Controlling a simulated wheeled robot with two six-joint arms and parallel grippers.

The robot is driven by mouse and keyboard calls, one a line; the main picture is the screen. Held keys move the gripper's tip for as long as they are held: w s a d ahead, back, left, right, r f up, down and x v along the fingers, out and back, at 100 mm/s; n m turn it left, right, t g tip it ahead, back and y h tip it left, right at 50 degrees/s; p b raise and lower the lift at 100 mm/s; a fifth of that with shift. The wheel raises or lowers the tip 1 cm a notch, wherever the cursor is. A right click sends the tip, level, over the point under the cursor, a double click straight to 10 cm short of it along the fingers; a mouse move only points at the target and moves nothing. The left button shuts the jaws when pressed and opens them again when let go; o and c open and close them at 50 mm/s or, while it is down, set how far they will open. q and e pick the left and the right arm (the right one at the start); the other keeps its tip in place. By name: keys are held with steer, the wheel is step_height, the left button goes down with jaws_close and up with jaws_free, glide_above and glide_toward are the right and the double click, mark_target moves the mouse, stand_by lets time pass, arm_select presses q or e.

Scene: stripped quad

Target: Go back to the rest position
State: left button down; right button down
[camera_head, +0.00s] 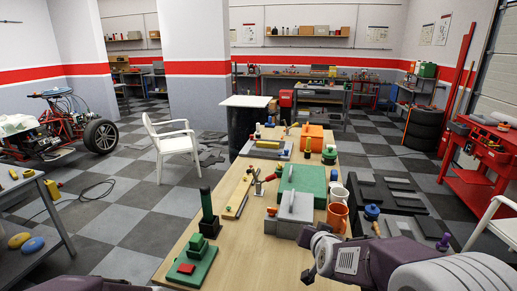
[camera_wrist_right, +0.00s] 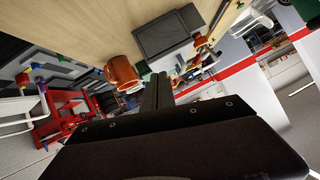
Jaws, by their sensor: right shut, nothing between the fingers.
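My right arm comes in from the lower right in the head view, and its dark gripper tip (camera_head: 308,275) is over the near right part of the wooden table (camera_head: 232,262). In the right wrist view the two black fingers (camera_wrist_right: 157,92) are together with nothing between them. An orange mug (camera_head: 337,217) stands beyond the right gripper, and it also shows in the wrist view (camera_wrist_right: 122,73), apart from the fingers. My left gripper is not in view; only a purple piece of my left arm shows at the bottom left edge.
A grey block with a handle (camera_head: 285,227) and a green block (camera_head: 301,181) lie on the table's middle right. A green tower on a base (camera_head: 208,221) stands at the left edge. Black trays (camera_head: 385,196) lie right of the mugs. The table's near middle is bare.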

steer(key=s+f+n+g, duration=0.1)
steer(key=s+f, duration=0.2)
steer(key=s, duration=0.1)
steer(key=s+f+g+y, duration=0.1)
steer(key=s+f+g, duration=0.1)
steer(key=s+f, duration=0.1)
steer(key=s+a+f+n+g, duration=0.1)
steer(key=s+f+g, duration=0.1)
steer(key=s, duration=0.3)
steer(key=shift+a+f+n, duration=0.1)
steer(key=shift+f+n, duration=0.2)
steer(key=shift+f, duration=0.2)
steer(key=s+f+n+g, duration=0.1)
steer(key=s+f+g, duration=0.1)
steer(key=s, duration=0.4)
steer(key=s+f+g, duration=0.3)
steer(key=s, duration=0.3)
steer(key=shift+s+n+g, duration=0.15)
steer(key=shift+n+g, duration=0.25)
